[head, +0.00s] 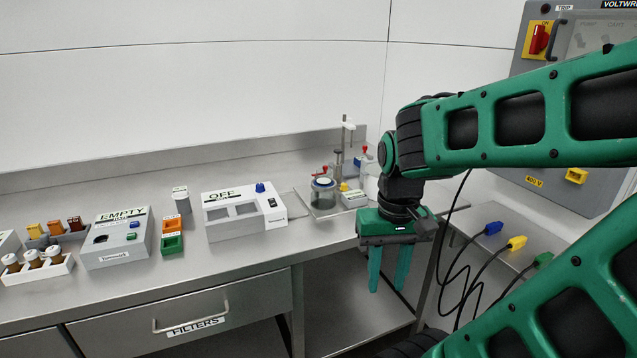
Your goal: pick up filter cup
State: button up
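No object in view carries a readable filter cup label. A small grey cup with a white top (182,201) stands upright on the bench behind the orange and green boxes; its label is too small to read. A clear round vessel with a dark rim (323,194) stands in a shallow metal tray farther right. I cannot tell whether either is the filter cup. My gripper (388,290) points down in front of the bench's right end, right of both. Its green fingers are apart with nothing between them.
The steel bench holds a white box marked OFF (232,226), a box marked EMPTY (118,252), orange (173,226) and green (172,245) boxes, and a bottle rack (40,271). A closed FILTERS drawer (250,301) is below. Cables with coloured plugs (516,243) lie right.

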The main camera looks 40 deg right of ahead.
aim_at(324, 177)
jog(key=i, duration=1)
